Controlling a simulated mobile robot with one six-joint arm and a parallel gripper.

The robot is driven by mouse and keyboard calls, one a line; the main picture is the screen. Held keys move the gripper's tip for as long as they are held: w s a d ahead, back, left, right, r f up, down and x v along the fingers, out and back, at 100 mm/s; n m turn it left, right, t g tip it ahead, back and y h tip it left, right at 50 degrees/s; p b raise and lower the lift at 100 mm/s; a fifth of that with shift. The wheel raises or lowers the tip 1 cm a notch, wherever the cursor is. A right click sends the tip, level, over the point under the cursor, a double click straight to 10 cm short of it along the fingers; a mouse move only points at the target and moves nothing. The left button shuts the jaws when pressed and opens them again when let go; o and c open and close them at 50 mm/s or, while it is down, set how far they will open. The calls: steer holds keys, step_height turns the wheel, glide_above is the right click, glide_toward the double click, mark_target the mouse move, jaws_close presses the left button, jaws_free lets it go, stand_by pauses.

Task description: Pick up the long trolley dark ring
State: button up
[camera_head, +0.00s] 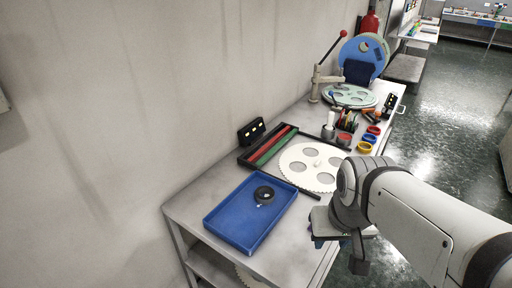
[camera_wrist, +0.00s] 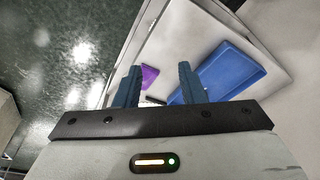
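A dark ring (camera_head: 264,194) lies in the blue tray (camera_head: 222,232) on the near end of the long metal table or trolley (camera_head: 184,208). It has a small light mark on its side. My gripper (camera_wrist: 160,67) is open, its two blue fingers apart with nothing held between them. In the head view, my gripper hangs at the table's right edge, to the right of the tray, and my wrist mostly hides it. The tray (camera_wrist: 228,72) also shows in the wrist view, beyond the right finger; I cannot make out the ring there.
Small coloured rings (camera_head: 366,143) and a lever press (camera_head: 316,88) stand farther back. A purple piece (camera_wrist: 150,76) shows between my fingers.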

mark_target(265, 192)
steer(key=shift+w+d, duration=0.1)
steer(key=shift+w, duration=0.35)
